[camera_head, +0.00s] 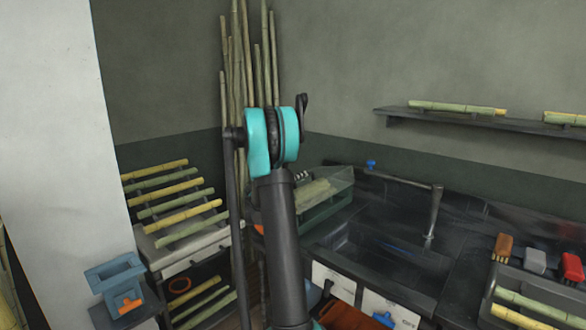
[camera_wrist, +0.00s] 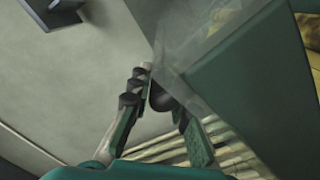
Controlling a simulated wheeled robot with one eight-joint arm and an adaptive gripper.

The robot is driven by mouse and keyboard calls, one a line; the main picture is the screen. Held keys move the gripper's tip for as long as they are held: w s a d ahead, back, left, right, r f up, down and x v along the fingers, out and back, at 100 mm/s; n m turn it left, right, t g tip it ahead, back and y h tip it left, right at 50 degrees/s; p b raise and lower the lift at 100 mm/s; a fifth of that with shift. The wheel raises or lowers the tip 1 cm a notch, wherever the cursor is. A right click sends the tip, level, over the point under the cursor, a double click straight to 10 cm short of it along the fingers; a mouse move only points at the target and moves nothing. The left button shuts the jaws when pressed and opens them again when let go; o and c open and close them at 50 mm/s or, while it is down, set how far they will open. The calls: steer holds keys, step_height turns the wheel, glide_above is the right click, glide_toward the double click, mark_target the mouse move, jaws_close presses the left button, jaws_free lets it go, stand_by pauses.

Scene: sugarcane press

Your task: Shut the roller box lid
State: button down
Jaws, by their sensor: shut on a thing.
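The roller box looks like a clear, green-tinted case (camera_head: 335,203) with pale cane pieces inside, on the counter behind my arm in the head view. My arm covers its left part. In the wrist view, a clear panel (camera_wrist: 195,55), which looks like the lid, slants beside a broad green face (camera_wrist: 240,75). My gripper (camera_wrist: 157,90) is shut on a dark rounded knob (camera_wrist: 160,97) at the panel's edge. The head view does not clearly show my fingers, and I cannot tell the lid's angle.
A dark sink (camera_head: 385,250) with a tap (camera_head: 433,215) is right of the case. Brushes (camera_head: 503,247) stand further right. A rack of canes (camera_head: 175,205) is at the left, and tall canes (camera_head: 245,60) stand in the corner. A shelf (camera_head: 440,116) hangs on the wall.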

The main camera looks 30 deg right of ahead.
mark_target(306, 191)
steer(key=shift+s+d+f+m, duration=0.15)
steer(key=shift+s+f+m, duration=0.4)
steer(key=shift+f, duration=0.35)
steer(key=shift+s+d+f+m, duration=0.2)
steer(key=shift+s+f+m, duration=0.35)
steer(key=shift+f, duration=0.35)
steer(key=shift+s+d+f+m, duration=0.15)
steer(key=shift+s+f+m, duration=0.4)
steer(key=shift+f, duration=0.35)
steer(key=c, duration=1.5)
jaws_free()
steer(key=shift+c, duration=0.2)
steer(key=shift+w, duration=0.1)
steer(key=shift+w, duration=0.1)
steer(key=shift+a, duration=0.3)
steer(key=v, duration=1.1)
steer(key=shift+a, duration=0.2)
steer(key=shift+r, duration=0.1)
